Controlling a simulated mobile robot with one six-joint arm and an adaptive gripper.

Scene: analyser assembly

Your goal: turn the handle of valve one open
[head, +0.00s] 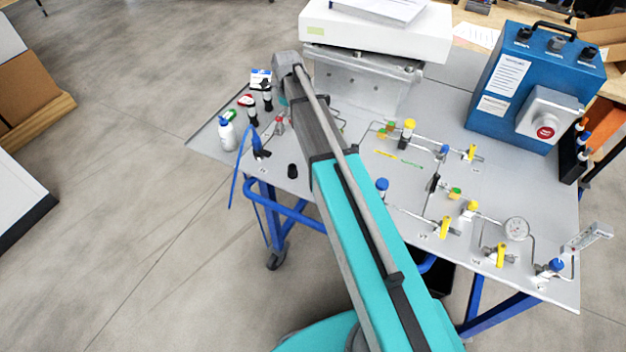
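Several small valves with yellow handles are mounted on the grey panel table (400,262). One yellow handle (446,228) is near the front middle, and another yellow handle (501,255) is at the front right. A third yellow handle (470,152) is farther back on the upper tube line. The labels are too small to read, so I cannot tell which is valve one or whether it is open. My teal and grey arm crosses the middle of the head view. My gripper does not show; the arm's far end is hidden behind its own links.
A round gauge (516,229) and a blue-capped fitting (556,266) stand near the front right handle. A blue box (535,85) with a red knob stands at the back right. A white bottle (227,134) and a blue tool (258,147) are at the left.

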